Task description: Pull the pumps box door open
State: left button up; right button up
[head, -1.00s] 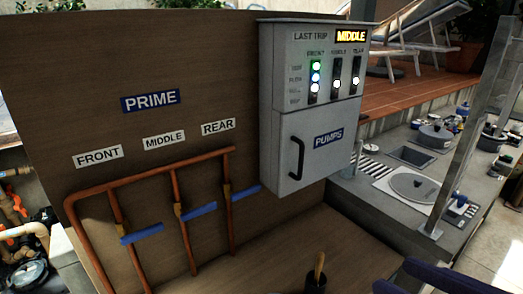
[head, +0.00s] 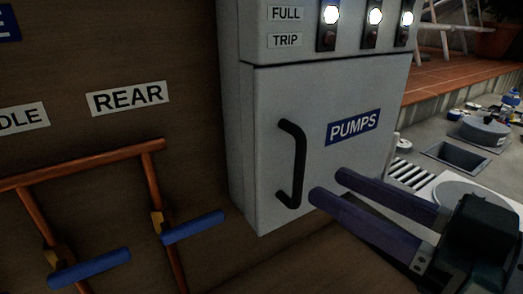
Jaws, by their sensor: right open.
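The pumps box door (head: 335,115) is a light grey panel with a blue PUMPS label (head: 353,127), and it looks closed. A black vertical bar handle (head: 297,165) is on its left side. My right gripper (head: 326,186) comes in from the lower right with its two purple fingers apart. It is empty, in front of the lower part of the door. Its fingertips point left toward the handle, just right of its lower end in the picture; contact cannot be told. My left gripper is not in view.
Copper pipes with blue valve levers (head: 192,227) run along the brown panel (head: 120,55) at the left. Lit indicators and switches (head: 371,14) sit above the door. At the right is a grey counter with a recessed basin (head: 455,155).

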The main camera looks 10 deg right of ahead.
aim_at(303, 171)
jog(key=shift+x, duration=2.4)
jog(key=shift+d, duration=0.1)
grip_shut()
